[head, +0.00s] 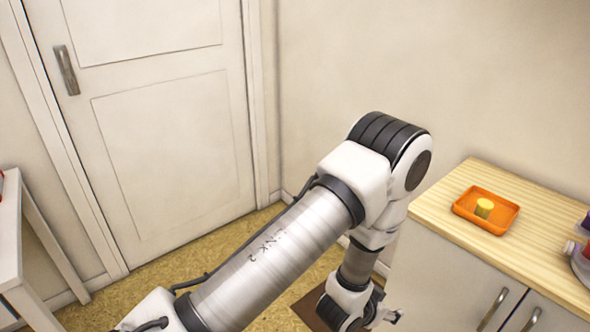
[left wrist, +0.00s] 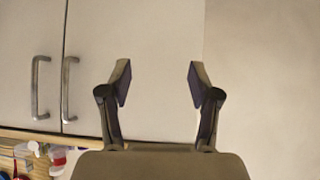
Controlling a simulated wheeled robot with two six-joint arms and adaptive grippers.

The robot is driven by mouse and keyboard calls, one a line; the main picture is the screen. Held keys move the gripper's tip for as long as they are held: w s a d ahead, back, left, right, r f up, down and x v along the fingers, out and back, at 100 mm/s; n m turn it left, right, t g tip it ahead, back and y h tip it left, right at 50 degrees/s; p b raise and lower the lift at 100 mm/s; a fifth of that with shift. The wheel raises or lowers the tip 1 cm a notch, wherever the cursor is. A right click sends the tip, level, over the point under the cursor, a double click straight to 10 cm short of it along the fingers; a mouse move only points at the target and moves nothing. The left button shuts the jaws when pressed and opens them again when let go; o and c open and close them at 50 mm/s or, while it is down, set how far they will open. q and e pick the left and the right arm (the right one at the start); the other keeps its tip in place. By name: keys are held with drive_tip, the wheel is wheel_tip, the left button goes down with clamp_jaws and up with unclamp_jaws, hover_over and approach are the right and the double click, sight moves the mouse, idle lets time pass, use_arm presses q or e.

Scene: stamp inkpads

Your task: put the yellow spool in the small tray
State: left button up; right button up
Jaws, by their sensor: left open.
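The yellow spool (head: 484,207) stands inside the small orange tray (head: 508,218), which lies on the wooden top of a cabinet at the right of the head view. My left gripper (head: 388,316) is low, beside the cabinet's left side, well below and to the left of the tray. In the left wrist view my left gripper (left wrist: 157,84) is open with nothing between its fingers. The spool and tray do not show in that view. My right gripper is not in view.
The white cabinet (head: 430,275) has metal handles, also seen in the left wrist view (left wrist: 40,88). Purple-topped items (head: 582,255) stand at the counter's right edge. A white table (head: 10,235) is at far left. A closed door (head: 150,120) is behind.

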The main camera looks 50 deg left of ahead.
use_arm(q)
drive_tip(key=s+a+f+g, duration=0.1)
drive_tip(key=s+f+g, duration=0.2)
drive_tip(key=s, duration=0.6)
drive_tip(key=s+a+f+g, duration=0.1)
drive_tip(key=s+f+g, duration=0.2)
drive_tip(key=s, duration=0.6)
drive_tip(key=s+a+f+n+g, duration=0.1)
drive_tip(key=s+f+g, duration=0.3)
drive_tip(key=s, duration=0.5)
wheel_tip(320, 180, down, 2)
drive_tip(key=shift+y, duration=0.4)
drive_tip(key=shift+w, duration=0.1)
